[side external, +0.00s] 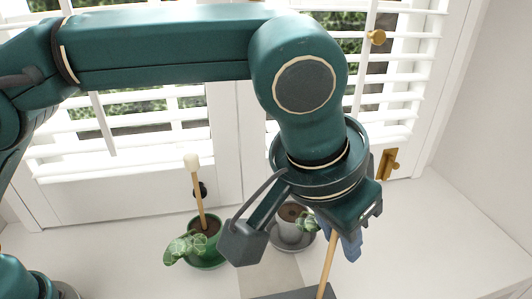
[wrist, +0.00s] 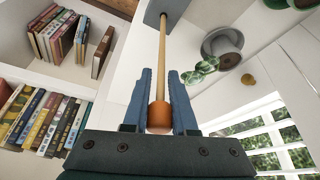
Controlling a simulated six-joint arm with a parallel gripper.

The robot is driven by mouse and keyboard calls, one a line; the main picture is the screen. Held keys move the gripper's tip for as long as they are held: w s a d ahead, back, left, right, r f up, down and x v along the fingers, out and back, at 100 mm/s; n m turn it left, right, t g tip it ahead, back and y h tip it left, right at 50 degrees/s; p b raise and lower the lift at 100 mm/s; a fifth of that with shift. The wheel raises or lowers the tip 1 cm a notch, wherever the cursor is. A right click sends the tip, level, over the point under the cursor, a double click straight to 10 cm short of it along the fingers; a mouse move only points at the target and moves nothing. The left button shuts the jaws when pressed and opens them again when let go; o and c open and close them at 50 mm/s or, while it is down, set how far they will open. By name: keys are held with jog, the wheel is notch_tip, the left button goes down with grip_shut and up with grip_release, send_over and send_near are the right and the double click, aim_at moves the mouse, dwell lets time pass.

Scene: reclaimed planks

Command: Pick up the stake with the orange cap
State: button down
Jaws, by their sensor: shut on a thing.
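The stake with the orange cap (wrist: 159,116) shows in the wrist view, its cap between the blue fingers of my gripper (wrist: 160,78). My gripper is shut on this stake near its capped end. The wooden shaft (wrist: 162,45) runs from the cap to a dark grey block (wrist: 167,9). In the side view the shaft (side external: 327,264) slants down from my gripper (side external: 345,238) to the grey block (side external: 293,294) at the bottom edge. The cap is hidden there behind my gripper. I cannot tell whether the stake's foot is still inside the block.
A pale-capped stake (side external: 194,185) stands in a green pot (side external: 207,257) with a leafy plant. A grey pot (side external: 291,238) with a plant stands close behind my gripper. Shuttered windows (side external: 140,125) line the back. Bookshelves (wrist: 38,80) show in the wrist view. The sill at right is clear.

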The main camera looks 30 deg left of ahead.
aim_at(333, 251)
jog(key=w+a+r, duration=0.3)
jog(key=a+r, duration=0.4)
jog(key=a, duration=0.4)
jog(key=shift+w, duration=0.3)
jog(key=s+d+f, duration=0.1)
jog(key=d+f, duration=0.2)
jog(key=s+d+f, duration=0.1)
jog(key=d+f, duration=0.2)
jog(key=d, duration=0.1)
jog(key=s+d+f, duration=0.1)
jog(key=d+f, duration=0.2)
jog(key=d, duration=0.1)
jog(key=shift+s, duration=0.35)
jog(key=shift+f, duration=0.95)
